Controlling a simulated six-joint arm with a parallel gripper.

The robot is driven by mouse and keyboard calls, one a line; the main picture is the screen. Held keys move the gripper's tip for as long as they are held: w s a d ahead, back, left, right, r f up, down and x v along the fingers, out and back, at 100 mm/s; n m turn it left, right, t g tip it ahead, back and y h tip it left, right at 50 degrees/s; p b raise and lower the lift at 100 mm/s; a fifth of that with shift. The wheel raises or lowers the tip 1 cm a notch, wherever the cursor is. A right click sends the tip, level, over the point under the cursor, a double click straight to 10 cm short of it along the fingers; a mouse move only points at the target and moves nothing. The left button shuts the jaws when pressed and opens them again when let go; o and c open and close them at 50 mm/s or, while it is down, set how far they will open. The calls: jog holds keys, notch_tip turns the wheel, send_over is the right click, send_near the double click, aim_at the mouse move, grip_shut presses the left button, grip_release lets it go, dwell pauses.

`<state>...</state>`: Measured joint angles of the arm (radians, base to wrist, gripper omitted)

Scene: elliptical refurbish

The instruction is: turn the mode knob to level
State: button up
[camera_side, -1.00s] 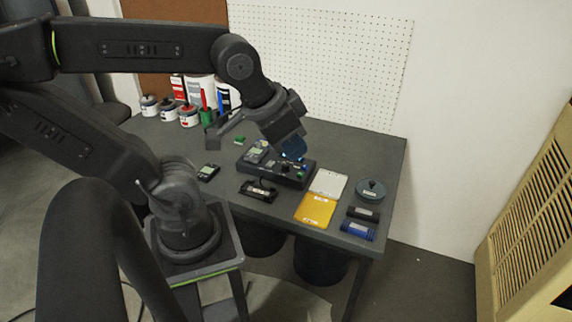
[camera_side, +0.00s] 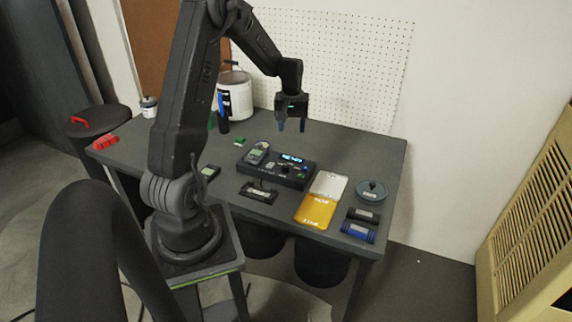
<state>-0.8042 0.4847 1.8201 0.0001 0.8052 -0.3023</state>
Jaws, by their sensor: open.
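A dark console (camera_side: 296,183) lies on the table, with a lit blue display (camera_side: 291,158) whose text I cannot read surely. A small dark knob (camera_side: 284,169) shows on its face below the display. It looks like the mode knob, but its setting is too small to tell. My gripper (camera_side: 291,128) is open and empty, pointing down. It hangs above and behind the console, apart from it and from the knob.
A handheld meter (camera_side: 257,153) sits at the console's left end. A black part (camera_side: 259,193) lies in front of it. A white pad (camera_side: 329,185), a yellow pad (camera_side: 316,211), a round lidded dish (camera_side: 371,190) and a blue cylinder (camera_side: 357,232) lie to the right. A white bucket (camera_side: 236,97) stands at the back.

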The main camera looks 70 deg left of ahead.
aim_at(286, 165)
jog(key=shift+n, duration=0.5)
jog(key=f, duration=0.5)
jog(key=a+f, duration=0.1)
jog(key=f, duration=0.5)
jog(key=s+a+f, duration=0.1)
jog(key=f, duration=0.4)
jog(key=shift+a+f, duration=0.15)
jog(key=shift+a, duration=0.05)
jog(key=c, duration=0.9)
